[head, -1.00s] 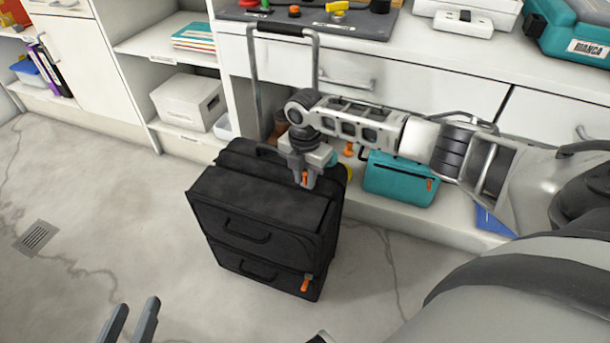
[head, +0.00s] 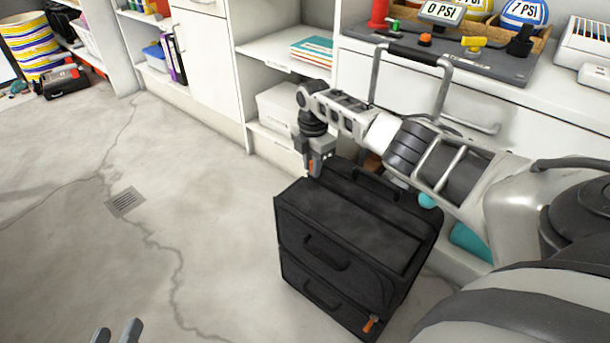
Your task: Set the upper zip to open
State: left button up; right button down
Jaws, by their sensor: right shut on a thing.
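A black suitcase (head: 345,225) stands upright on the floor, with its tall metal handle (head: 445,85) raised behind it. My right gripper (head: 315,172) is at the suitcase's top left corner, shut on an orange zip pull (head: 311,167), the upper zip's. The gripper hides part of this pull. A second orange pull (head: 370,325), on the lower zip, hangs at the lower right of the front. The top panel looks closed down, but the upper zip's seam is too small to read. My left gripper (head: 118,333) is open and empty at the bottom left edge.
White shelving with drawers (head: 420,100) stands close behind the suitcase. A white box (head: 278,108) sits on a low shelf, and teal things (head: 470,240) lie right of the suitcase. The floor to the left is clear around a drain grate (head: 125,202).

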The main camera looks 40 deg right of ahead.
pick_arm(q)
jog(key=shift+a, duration=0.1)
pick_arm(e)
jog(key=shift+w+r, duration=0.1)
jog(key=shift+w, duration=0.15)
jog(key=c, duration=1.5)
grip_release()
